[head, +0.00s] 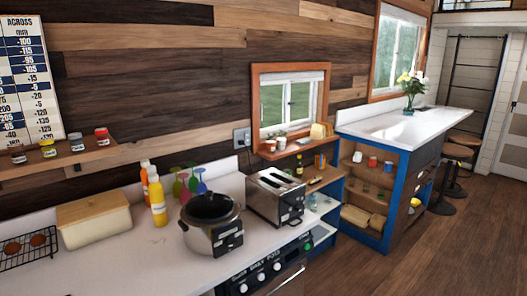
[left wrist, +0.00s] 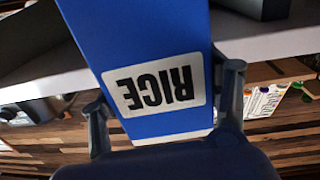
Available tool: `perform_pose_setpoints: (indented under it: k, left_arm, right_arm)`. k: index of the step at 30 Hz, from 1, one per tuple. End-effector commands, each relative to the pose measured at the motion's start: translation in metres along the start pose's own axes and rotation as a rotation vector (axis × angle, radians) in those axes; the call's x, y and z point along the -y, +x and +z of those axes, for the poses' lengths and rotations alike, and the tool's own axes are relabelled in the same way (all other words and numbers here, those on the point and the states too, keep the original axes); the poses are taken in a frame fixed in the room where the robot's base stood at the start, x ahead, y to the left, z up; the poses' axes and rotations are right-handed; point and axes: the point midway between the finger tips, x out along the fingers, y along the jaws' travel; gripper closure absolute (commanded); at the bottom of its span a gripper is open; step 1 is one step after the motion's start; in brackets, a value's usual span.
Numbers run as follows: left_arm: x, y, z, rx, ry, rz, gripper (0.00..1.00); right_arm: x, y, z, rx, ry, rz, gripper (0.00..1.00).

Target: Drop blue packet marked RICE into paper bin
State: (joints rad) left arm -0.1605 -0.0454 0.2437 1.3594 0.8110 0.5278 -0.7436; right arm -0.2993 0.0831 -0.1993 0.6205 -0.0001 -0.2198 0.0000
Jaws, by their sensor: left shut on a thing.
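The blue packet (left wrist: 140,35) fills the middle of the left wrist view. Its white label reads RICE in black letters, upside down in the picture. My left gripper (left wrist: 163,88) is shut on the packet, with one dark finger on each side of it. Neither gripper nor the packet shows in the head view. My right gripper is in no view. I see no paper bin in either view.
The white counter holds a bread box (head: 94,222), a wire rack (head: 28,248), bottles (head: 157,203), a slow cooker (head: 210,222) and a toaster (head: 275,197). A blue-framed island (head: 400,130) stands beyond. Wooden floor (head: 440,250) is open at right.

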Motion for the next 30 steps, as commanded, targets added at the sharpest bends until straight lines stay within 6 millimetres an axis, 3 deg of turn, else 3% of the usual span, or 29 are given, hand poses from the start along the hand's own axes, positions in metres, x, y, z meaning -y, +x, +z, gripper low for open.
perform_pose_setpoints:
  k: [4,5,15,25,30]
  left_arm:
    - [0.0,0.0,-0.001,-0.001,0.0,0.0,0.62]
    - [0.0,0.0,-0.001,-0.001,0.0,0.0,0.3]
    - [0.0,0.0,-0.001,-0.001,0.0,0.0,0.07]
    - [0.0,0.0,-0.002,0.0,0.0,0.0,0.07]
    - [0.0,0.0,-0.013,-0.001,0.0,0.0,0.07]
  right_arm:
    - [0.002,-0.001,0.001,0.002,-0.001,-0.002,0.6]
    - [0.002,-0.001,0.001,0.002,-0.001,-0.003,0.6]
    - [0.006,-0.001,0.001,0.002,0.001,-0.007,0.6]
    - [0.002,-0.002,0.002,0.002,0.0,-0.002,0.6]
    - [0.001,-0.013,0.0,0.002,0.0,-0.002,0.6]
